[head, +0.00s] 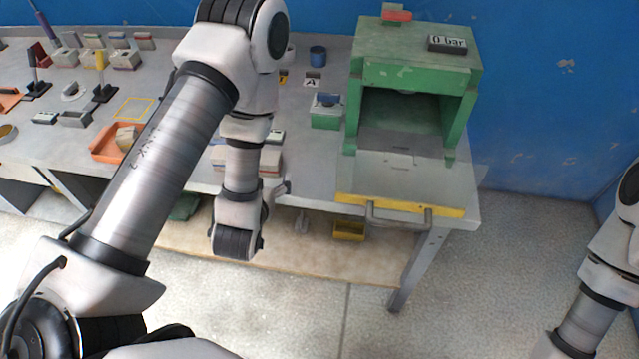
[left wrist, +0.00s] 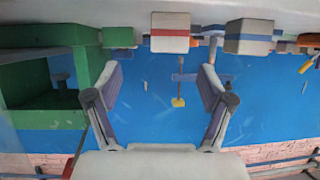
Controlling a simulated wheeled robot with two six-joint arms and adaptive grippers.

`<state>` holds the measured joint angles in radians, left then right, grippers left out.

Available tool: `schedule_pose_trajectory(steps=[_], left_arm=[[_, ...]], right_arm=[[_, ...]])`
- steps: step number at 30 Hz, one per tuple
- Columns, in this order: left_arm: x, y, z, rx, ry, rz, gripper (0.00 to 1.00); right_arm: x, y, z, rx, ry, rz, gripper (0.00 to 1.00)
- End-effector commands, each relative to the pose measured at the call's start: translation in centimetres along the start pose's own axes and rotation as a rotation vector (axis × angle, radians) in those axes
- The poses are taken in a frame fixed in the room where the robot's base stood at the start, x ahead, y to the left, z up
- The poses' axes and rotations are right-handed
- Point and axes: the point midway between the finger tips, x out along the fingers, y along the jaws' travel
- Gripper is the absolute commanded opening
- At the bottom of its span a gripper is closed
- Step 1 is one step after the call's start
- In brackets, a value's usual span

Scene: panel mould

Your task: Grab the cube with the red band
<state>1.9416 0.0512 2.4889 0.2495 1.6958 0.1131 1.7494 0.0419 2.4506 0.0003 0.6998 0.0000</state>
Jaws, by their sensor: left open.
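The cube with the red band (left wrist: 170,32) is pale with a red stripe across its face, near the top of the left wrist view. In the head view a pale block (head: 270,160), partly hidden by my left arm, looks like the same cube. My left gripper (left wrist: 160,72) is open, with nothing between its fingers. In the wrist picture the cube lies between the lines of the fingers, beyond the tips and apart from them. In the head view the left fingers are mostly hidden. My right gripper is out of view; only part of the right arm shows.
A cube with a blue band (left wrist: 248,37) stands beside the red-banded one. A green press (head: 415,65) stands at the table's right end, with a small green box (head: 326,119) beside it. An orange tray (head: 103,147) and several blocks lie farther left.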

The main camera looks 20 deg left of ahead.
Motion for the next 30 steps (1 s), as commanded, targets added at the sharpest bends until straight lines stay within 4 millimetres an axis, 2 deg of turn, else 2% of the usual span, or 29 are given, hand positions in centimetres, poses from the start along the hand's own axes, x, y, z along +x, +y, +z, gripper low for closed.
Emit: schedule_pose_trajectory(steps=[1, 4, 11, 15, 18, 25, 26, 30], left_arm=[[0.4, 0.0, 0.1, -0.004, 0.01, 0.0, 0.81], [0.8, 0.1, -0.3, -0.009, 0.02, 0.001, 0.81], [3.6, 0.0, -0.9, -0.009, 0.02, 0.0, 0.81], [6.0, -0.1, -1.5, -0.009, 0.02, 0.0, 0.81], [7.6, -0.1, -1.1, -0.007, 0.019, 0.001, 0.81], [8.2, 0.0, -0.9, -0.007, 0.018, 0.002, 0.81], [8.2, 0.0, -0.9, -0.007, 0.018, 0.002, 0.78], [8.2, 0.0, -0.9, -0.007, 0.017, 0.002, 0.28]], right_arm=[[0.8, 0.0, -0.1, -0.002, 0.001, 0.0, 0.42], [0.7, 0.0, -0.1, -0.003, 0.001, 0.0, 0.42], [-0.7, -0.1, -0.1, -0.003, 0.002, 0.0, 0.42], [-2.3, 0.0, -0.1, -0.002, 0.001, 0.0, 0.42], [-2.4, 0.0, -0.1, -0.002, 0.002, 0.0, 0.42], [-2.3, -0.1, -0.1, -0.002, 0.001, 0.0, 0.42], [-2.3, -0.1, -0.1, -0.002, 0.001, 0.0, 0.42], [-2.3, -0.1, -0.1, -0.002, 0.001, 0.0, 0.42]])
